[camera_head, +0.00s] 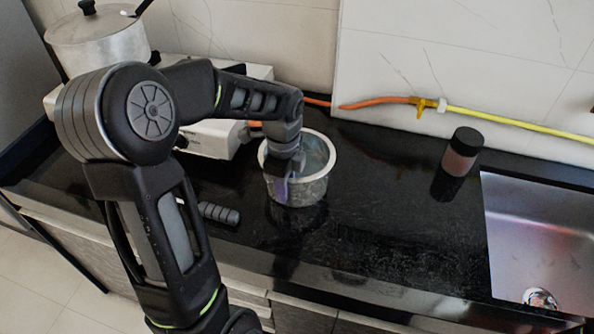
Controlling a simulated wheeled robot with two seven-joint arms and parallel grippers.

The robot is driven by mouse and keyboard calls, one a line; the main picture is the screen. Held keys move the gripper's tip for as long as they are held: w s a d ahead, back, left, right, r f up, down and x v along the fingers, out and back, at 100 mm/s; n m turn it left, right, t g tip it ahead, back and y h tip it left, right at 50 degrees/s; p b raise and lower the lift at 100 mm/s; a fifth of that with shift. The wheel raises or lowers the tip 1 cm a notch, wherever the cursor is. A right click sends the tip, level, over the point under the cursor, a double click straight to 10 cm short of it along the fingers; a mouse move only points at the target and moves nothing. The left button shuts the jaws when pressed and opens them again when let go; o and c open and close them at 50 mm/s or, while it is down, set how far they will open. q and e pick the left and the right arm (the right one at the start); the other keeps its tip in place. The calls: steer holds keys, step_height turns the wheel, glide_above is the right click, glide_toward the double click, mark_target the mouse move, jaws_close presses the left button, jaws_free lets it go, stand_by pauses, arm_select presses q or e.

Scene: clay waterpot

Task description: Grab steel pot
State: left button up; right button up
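A round, open steel pot (318,188) stands upright on the black counter, near the middle of the head view. My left gripper (284,186) reaches down at the pot's left side, with its wrist over the rim. The fingers overlap the pot wall in the picture, and I cannot tell whether they are closed on it. The pot's left side is partly hidden by the gripper. My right gripper is not in view.
A lidded pot (100,42) sits on a white stove (212,138) at the back left. A dark-capped jar (461,152) stands right of the steel pot, before a metal sink (540,240). An orange and yellow hose (500,120) runs along the wall.

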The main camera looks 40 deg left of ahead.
arm_select(q)
steer(key=shift+c, duration=0.3)
jaws_close()
stand_by(0.3)
steer(key=shift+s, duration=0.1)
stand_by(1.0)
